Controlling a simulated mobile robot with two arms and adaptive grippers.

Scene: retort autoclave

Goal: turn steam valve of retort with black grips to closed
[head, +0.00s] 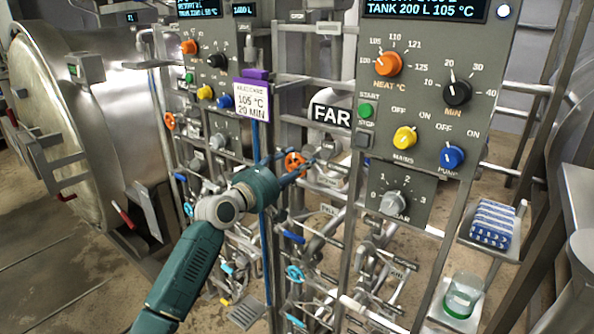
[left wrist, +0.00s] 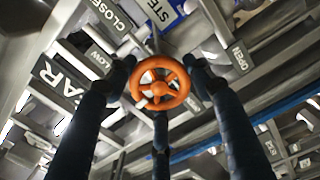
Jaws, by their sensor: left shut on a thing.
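An orange handwheel (head: 295,163) sits on the pipework between the two control panels, just left of the FAR sign (head: 331,115). My left gripper (head: 301,170) reaches it from the front left, its blue fingers at the wheel. In the left wrist view the wheel (left wrist: 160,82) sits between the dark fingers of the gripper (left wrist: 161,88), which are closed around its rim. Labels reading CLOSE (left wrist: 108,14), LOW (left wrist: 97,62) and OPEN (left wrist: 239,58) surround it. My right gripper is out of view.
Another orange wheel (head: 169,121) is on the left pipework. Blue wheels (head: 294,273) and several pipes and levers crowd the area below my gripper. The right panel (head: 420,130) carries knobs and buttons.

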